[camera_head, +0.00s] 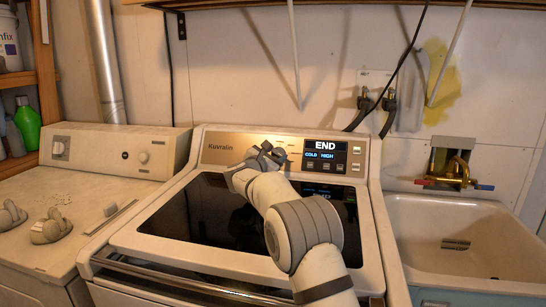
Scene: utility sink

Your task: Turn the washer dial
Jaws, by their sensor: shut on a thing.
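The washer (350,265) stands in the middle of the camera_head view, with a dark glass lid and a tan control panel marked "Kuvralin". A lit display (325,149) at the panel's right reads "END", "COLD" and "HIGH". My arm reaches up over the lid from the lower right. My gripper (266,150) is at the panel, left of the display, and shut on the washer dial, which is mostly hidden behind the fingers. The dial's pointer and exact angle cannot be seen.
A second white machine (90,190) with its own knob (143,157) stands at the left, with grey lumpy objects (50,227) on top. A utility sink (460,235) with a brass faucet (455,172) is at the right. Hoses hang on the back wall.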

